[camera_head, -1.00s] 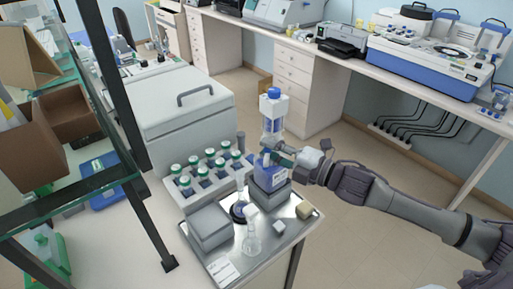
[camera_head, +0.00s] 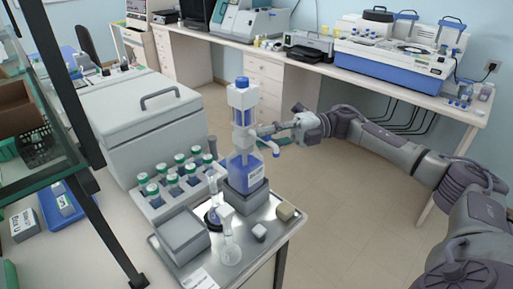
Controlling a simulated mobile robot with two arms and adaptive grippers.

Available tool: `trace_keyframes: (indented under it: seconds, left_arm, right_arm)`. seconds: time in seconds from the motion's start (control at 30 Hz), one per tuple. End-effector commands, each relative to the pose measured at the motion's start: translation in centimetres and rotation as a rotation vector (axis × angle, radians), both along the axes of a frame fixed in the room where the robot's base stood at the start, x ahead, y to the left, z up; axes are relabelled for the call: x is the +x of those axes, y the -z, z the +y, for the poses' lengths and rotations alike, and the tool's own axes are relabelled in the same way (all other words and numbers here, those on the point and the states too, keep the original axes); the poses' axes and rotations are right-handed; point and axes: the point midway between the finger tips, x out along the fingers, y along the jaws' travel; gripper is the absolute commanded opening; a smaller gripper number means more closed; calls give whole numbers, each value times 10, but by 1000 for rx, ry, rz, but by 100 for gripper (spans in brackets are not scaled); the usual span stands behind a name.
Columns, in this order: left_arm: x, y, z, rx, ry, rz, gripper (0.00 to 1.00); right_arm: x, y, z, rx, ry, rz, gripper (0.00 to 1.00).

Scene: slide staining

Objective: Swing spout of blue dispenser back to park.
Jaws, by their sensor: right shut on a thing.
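The blue dispenser (camera_head: 246,172) is a clear bottle with blue liquid and a tall pump with a blue cap. It stands upright on a grey block (camera_head: 247,199) on the metal tray (camera_head: 203,264). Its spout (camera_head: 271,145), with a blue tip, points right from the dispenser's neck. My right gripper (camera_head: 264,130) reaches in from the right at neck height and is shut on the spout. The fingers hide part of the spout. My left gripper is not in view.
A large grey box (camera_head: 150,125) stands behind. The floor to the right is open.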

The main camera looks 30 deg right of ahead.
Motion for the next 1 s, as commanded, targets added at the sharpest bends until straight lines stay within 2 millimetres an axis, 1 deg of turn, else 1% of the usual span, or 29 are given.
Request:
trace_keyframes:
  seconds: [0.03, 0.2, 0.7, 0.73, 0.8, 0.87, 1.0]
  left_arm:
    - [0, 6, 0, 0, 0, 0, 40]
    - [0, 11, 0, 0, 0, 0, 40]
    - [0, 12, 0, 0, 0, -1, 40]
    - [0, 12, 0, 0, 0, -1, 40]
    - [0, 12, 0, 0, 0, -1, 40]
    - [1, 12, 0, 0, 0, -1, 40]
    - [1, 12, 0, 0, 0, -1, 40]
  right_arm:
    - [-1, 5, -4, -2, -11, 2, 0]
    - [-4, 3, -11, -1, -42, 3, 0]
    - [-5, 2, -13, -2, -55, 4, 0]
    - [-5, 2, -13, -2, -55, 4, 29]
    - [-5, 2, -13, -2, -55, 2, 41]
    - [-5, 1, -13, -2, -54, 2, 51]
    - [-5, 1, -13, -1, -54, 1, 51]
